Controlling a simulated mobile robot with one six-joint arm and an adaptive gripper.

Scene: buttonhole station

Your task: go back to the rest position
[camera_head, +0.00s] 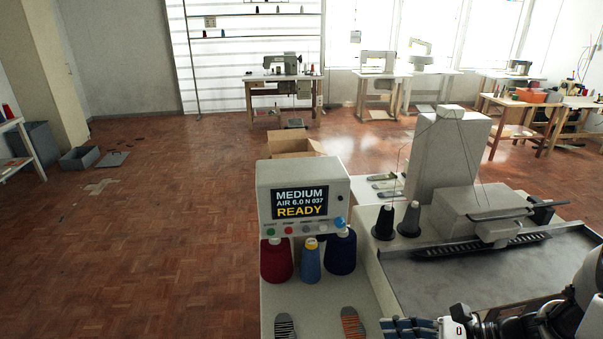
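My arm enters at the bottom right corner, over the front of the grey machine table (520,268). My gripper (408,328) shows low in the picture, with dark bluish parts at its left end, cut off by the bottom edge. I cannot tell whether its fingers are open or shut, or whether anything is between them. The control box (303,203) reads "MEDIUM, AIR 6.0 N 037, READY". The buttonhole machine (452,165) stands behind the table top.
Red (276,260), blue (309,262) and navy (341,251) thread cones stand below the control box. Two striped pieces (285,326) (352,323) lie in front of them. A cardboard box (293,145) sits behind. The wooden floor (150,230) at left is mostly clear.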

